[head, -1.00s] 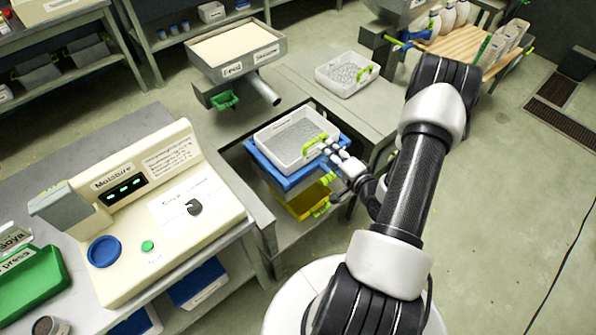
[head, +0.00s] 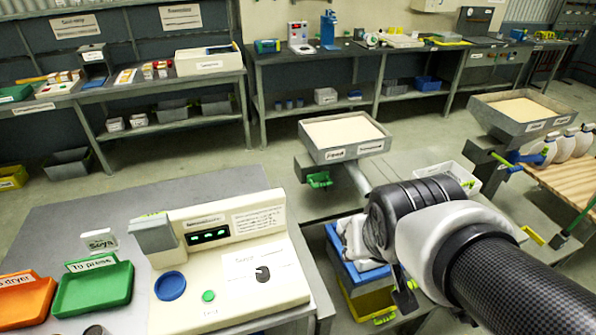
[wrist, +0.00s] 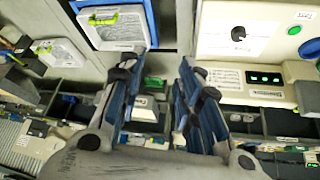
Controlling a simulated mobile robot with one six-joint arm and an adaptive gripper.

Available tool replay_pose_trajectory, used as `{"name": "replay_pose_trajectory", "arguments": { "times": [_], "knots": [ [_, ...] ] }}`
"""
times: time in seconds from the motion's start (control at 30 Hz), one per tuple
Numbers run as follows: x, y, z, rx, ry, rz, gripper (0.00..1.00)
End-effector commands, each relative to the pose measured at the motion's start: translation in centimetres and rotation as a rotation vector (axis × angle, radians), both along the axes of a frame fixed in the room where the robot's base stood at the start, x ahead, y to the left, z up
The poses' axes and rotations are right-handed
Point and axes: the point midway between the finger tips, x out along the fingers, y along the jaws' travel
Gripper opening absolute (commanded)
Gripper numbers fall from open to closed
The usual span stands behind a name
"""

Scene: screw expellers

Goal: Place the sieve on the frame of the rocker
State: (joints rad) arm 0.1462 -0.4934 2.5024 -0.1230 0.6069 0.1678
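A white sieve (wrist: 112,32) with a green handle sits in the blue frame of the rocker (wrist: 152,22) in the wrist view. It appears seated within the frame, though its far side is cut off. In the head view the blue rocker frame (head: 350,272) shows below my arm, which hides the sieve there. My gripper (wrist: 157,72) is open, with nothing between its fingers. Its left finger overlaps the sieve's lower edge in the wrist picture; I cannot tell whether they touch. My gripper is not clearly visible in the head view.
A second white sieve (head: 447,174) stands on the grey table right of the rocker. A yellow tray (head: 372,303) is under the blue frame. The moisture meter (head: 228,262) stands on the left table. A feed hopper (head: 343,134) stands behind. Open floor lies beyond the tables.

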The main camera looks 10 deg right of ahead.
Motion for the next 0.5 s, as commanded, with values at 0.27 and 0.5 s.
{"name": "replay_pose_trajectory", "arguments": {
  "times": [0.27,0.5],
  "knots": [
    [-7.9,5.7,0.9,0.037,0.108,0.219,0.32],
    [-8.7,6.1,0.9,0.040,0.124,0.238,0.32]
  ]
}}
